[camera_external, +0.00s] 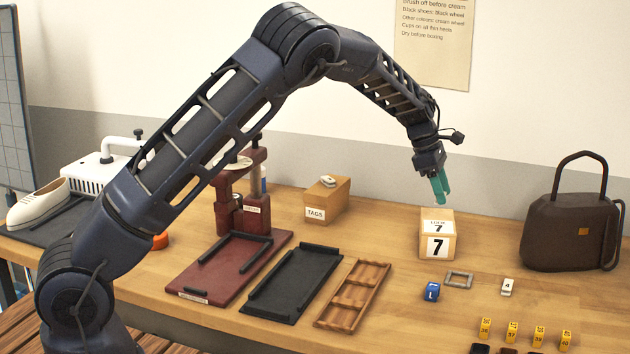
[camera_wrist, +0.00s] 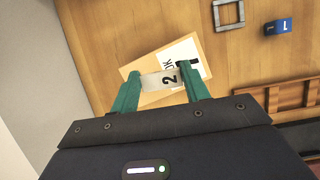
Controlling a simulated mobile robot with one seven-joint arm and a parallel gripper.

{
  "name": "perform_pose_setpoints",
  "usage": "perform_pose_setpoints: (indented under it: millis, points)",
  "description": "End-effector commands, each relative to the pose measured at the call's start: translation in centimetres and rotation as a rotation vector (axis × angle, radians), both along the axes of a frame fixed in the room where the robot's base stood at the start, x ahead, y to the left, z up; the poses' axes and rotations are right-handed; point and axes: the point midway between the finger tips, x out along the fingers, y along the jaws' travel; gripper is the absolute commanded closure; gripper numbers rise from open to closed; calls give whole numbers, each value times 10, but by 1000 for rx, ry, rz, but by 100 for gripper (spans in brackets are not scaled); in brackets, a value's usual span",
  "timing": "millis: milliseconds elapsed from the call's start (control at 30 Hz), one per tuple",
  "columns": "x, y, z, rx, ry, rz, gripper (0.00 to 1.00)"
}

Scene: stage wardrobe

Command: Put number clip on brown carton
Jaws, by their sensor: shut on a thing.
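My gripper (camera_external: 441,187) has teal fingers pointing down above a light brown carton (camera_external: 425,238). The carton has white labels on its top and front, with a large 7 on the front. In the wrist view my gripper (camera_wrist: 162,78) is shut on a white number clip (camera_wrist: 155,85) marked 2. The clip overlaps the carton (camera_wrist: 133,74) in that view, apparently above it with a gap. The held clip cannot be made out in the external view. Part of the carton's top is hidden by the clip and fingers in the wrist view.
A box labelled TAGS (camera_external: 341,198) stands left of the carton. A dark bag (camera_external: 562,232) stands right. In front lie a grey frame (camera_external: 459,279), a blue block (camera_external: 431,292), a white clip marked 4 (camera_external: 507,287) and a wooden tray (camera_external: 353,294).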

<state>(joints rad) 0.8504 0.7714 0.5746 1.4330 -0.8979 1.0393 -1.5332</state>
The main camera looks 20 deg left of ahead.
Motion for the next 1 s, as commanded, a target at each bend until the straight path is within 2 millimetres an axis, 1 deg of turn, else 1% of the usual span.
perform_pose_setpoints:
  millis: [33,267,500,933,967,1000]
  points:
    - [0,0,-4,0,0,1,75]
    - [0,0,-17,1,0,1,75]
    - [0,1,-48,1,-1,1,75]
    - [0,0,-54,-1,-1,1,75]
    - [0,0,-54,-1,-1,1,50]
    - [0,0,-53,-1,-1,0,42]
